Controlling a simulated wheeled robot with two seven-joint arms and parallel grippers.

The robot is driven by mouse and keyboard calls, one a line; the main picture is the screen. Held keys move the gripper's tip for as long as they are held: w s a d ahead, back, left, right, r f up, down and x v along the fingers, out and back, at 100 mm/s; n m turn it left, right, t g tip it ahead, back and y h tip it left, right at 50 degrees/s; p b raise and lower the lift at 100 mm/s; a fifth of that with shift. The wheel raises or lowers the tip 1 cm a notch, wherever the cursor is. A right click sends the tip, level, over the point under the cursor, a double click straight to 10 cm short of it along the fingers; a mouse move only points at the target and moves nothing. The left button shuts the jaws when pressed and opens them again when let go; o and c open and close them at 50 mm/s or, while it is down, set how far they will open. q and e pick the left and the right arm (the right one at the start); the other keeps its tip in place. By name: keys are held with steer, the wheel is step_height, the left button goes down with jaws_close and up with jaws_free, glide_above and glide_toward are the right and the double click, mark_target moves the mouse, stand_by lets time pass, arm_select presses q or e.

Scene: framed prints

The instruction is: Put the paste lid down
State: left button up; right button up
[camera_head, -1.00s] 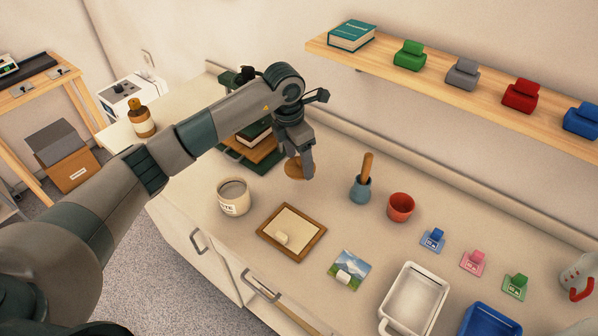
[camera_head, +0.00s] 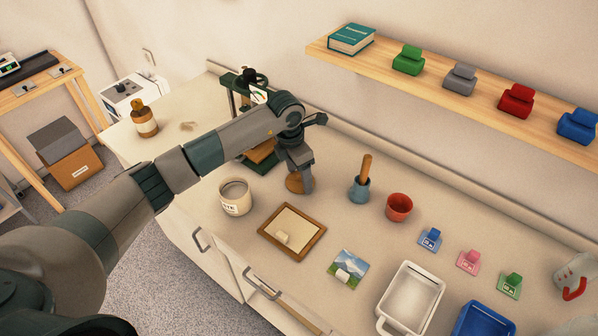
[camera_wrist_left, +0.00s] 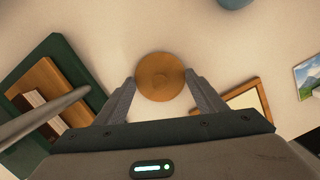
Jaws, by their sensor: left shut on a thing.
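The paste lid is a round brown wooden disc (camera_head: 294,184), tilted and held low over the counter behind the paste pot. My left gripper (camera_head: 304,185) is shut on it. In the left wrist view the lid (camera_wrist_left: 160,77) sits between the two fingertips, with bare counter around it. I cannot tell whether its edge touches the counter. The paste pot (camera_head: 235,199), cream with dark lettering, stands open at the left of the lid. My right gripper is not in view.
A wooden frame (camera_head: 265,231) lies in front of the lid, and a blue pot with a wooden-handled tool (camera_head: 360,190) stands to its right. A green press (camera_head: 231,101) stands behind my arm. Clear counter lies between the lid and the blue pot.

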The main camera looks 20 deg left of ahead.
arm_select(q)
steer(key=shift+f, duration=0.1)
steer(key=shift+f, duration=0.15)
steer(key=o, duration=1)
steer(key=shift+r, duration=0.25)
steer(key=shift+r, duration=0.1)
